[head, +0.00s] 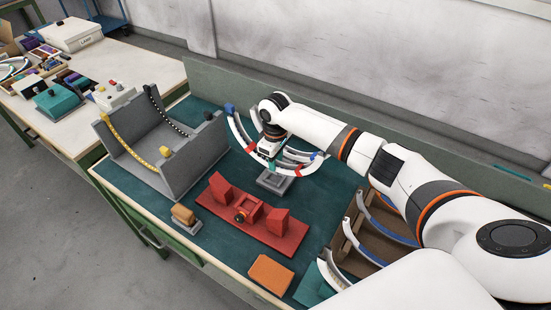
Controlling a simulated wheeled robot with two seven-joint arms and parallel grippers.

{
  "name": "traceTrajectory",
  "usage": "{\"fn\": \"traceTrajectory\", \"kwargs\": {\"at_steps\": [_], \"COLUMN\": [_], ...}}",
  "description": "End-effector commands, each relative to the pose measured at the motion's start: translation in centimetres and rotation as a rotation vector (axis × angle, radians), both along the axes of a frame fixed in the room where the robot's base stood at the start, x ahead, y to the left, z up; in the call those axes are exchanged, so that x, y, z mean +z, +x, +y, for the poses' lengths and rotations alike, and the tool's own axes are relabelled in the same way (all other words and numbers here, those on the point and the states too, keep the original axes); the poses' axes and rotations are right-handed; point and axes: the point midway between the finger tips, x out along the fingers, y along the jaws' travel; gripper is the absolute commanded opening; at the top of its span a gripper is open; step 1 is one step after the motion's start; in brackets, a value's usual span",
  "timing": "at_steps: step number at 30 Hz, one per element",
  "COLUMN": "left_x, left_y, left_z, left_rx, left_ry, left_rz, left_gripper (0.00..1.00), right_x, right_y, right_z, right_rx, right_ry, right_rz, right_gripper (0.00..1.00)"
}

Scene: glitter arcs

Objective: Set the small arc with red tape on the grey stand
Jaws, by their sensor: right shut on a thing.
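My right gripper (270,147) reaches in from the right and points down over the middle of the bench. It is shut on a pale curved arc with red tape (299,170); red also shows near the gripper's left side. Curved white pieces with blue ends (231,109) show on both sides of the gripper; I cannot tell clearly how many arcs are there. A grey stand (274,182) sits on the green mat just below the gripper and the arc. The gripper and arc partly hide it, and I cannot tell whether they touch. My left gripper is not in view.
A grey cradle (190,175) with yellow and black strips stands at left. A red fixture (285,234) lies in front of the stand. A brown rack (375,259) with blue-and-white arcs is at right, partly behind my arm. An orange pad (270,274) lies near the front edge.

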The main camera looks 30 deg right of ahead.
Motion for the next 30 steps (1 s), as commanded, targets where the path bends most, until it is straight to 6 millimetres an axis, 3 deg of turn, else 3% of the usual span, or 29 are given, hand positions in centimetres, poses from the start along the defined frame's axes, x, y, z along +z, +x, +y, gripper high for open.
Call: {"fn": "traceTrajectory", "kwargs": {"at_steps": [30], "left_x": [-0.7], "left_y": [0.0], "left_z": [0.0], "left_rx": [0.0], "left_ry": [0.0], "left_rz": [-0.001], "left_gripper": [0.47], "right_x": [-2.0], "right_y": [0.0], "right_z": [0.0], "right_rx": [0.0], "right_ry": [0.001], "right_rz": [0.0], "right_gripper": [0.01]}}
